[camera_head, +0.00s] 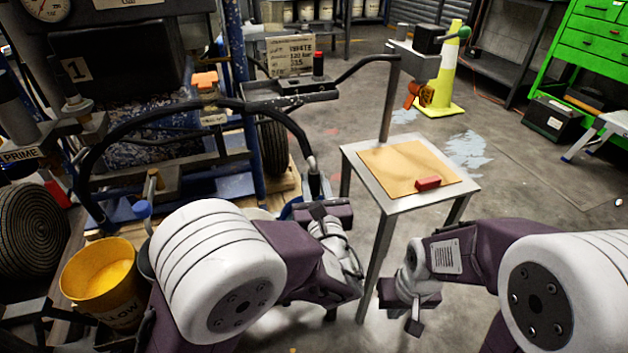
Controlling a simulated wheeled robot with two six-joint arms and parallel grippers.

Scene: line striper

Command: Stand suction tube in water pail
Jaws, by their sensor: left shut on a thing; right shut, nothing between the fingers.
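The suction tube (311,164) is a grey metal end on a black hose that arches over from the striper at left. Its lower part drops behind my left gripper (318,203), which is shut on it; the exact grip is partly hidden. A blue rim, apparently the water pail (287,211), shows just left of the gripper, mostly hidden behind my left arm. I cannot tell whether the tube's lower end is inside it. My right gripper (414,326) is shut and empty, low in front of the small metal table.
The metal table (352,160) holds a tan board (400,163) and a red block (428,183). A yellow bucket (85,285) stands at lower left. The striper (120,85) fills the left side. A yellow cone (447,75) stands behind. Floor right of the table is open.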

